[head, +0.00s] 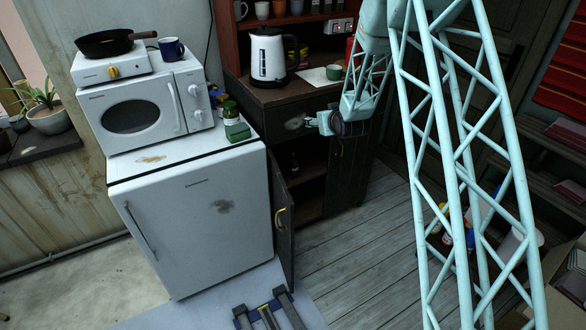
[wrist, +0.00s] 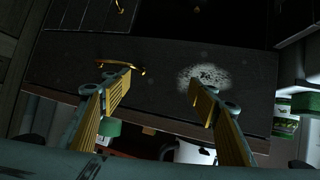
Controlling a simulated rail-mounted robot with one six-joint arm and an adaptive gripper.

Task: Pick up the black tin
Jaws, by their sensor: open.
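I cannot pick out the black tin for sure. A small dark object (head: 294,161) stands inside the open, shadowed cabinet in the head view; its shape is too dim to tell. My gripper (head: 318,121) is in front of the cabinet's upper drawer panel, above and to the right of that object. In the wrist view my gripper (wrist: 157,82) has its two yellow-padded fingers wide apart with nothing between them. Behind them is the dark drawer front (wrist: 165,65) with a brass handle (wrist: 120,65) and a pale worn patch (wrist: 205,77).
The cabinet door (head: 283,225) stands open beside the white fridge (head: 195,225).

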